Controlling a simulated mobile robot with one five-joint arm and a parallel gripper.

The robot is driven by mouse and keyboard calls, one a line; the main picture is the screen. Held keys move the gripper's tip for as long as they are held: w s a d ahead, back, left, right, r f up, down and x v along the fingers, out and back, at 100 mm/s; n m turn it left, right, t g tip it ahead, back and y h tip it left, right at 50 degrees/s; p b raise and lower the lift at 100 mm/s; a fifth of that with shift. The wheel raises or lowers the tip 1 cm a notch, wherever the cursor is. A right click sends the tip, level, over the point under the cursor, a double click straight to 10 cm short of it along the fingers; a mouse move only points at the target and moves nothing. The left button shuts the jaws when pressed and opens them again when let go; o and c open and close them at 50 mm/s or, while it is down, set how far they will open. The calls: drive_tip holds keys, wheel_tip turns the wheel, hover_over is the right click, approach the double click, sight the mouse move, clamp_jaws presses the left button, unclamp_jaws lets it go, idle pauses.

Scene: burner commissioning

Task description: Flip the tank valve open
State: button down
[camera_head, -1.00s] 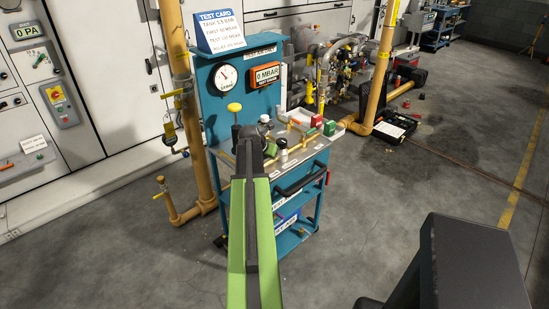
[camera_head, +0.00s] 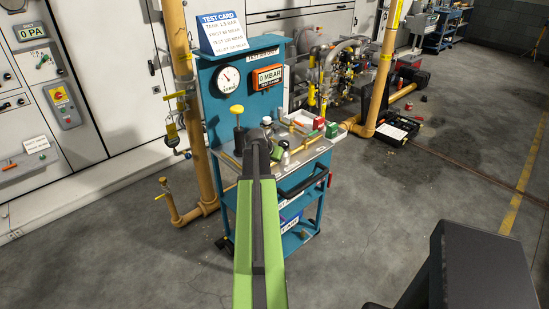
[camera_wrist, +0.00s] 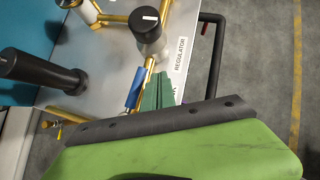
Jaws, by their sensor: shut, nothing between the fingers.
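My gripper, with green fingers (camera_wrist: 158,90), is shut and empty over the worktop of a blue trolley. In the wrist view a small blue lever (camera_wrist: 135,88) lies beside the fingertips, close to a brass pipe. It may be the tank valve handle, but no label on it is readable. I cannot tell whether the fingers touch it. A black knob (camera_wrist: 148,27) with a white mark stands just beyond, near the REGULATOR label (camera_wrist: 180,58). In the head view my gripper (camera_head: 277,153) is partly hidden by my arm, which also covers part of the worktop.
A black cylinder (camera_wrist: 38,72) stands on the worktop; the yellow-handled pump (camera_head: 237,110) shows in the head view. A dial gauge (camera_head: 228,78) and a 0 MBAR display (camera_head: 267,77) are on the back panel. A black rail (camera_wrist: 212,55) edges the trolley.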

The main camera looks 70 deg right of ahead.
drive_tip(key=s+a+r+p, duration=0.4)
drive_tip(key=s+r+p, duration=0.4)
drive_tip(key=shift+r, duration=0.15)
